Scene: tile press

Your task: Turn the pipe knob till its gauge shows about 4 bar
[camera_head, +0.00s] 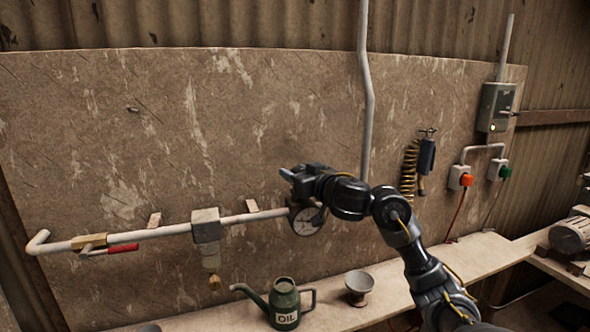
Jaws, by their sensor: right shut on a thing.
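My right gripper (291,176) is just above the gauge, reaching in from the lower right. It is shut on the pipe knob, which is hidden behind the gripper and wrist. My left gripper is not in view.
A grey block (206,225) and a red-handled valve (123,248) are on the pipe to the left. A green oil can (284,304) and a grey funnel (358,288) stand on the bench below. The board above the pipe is mostly clear.

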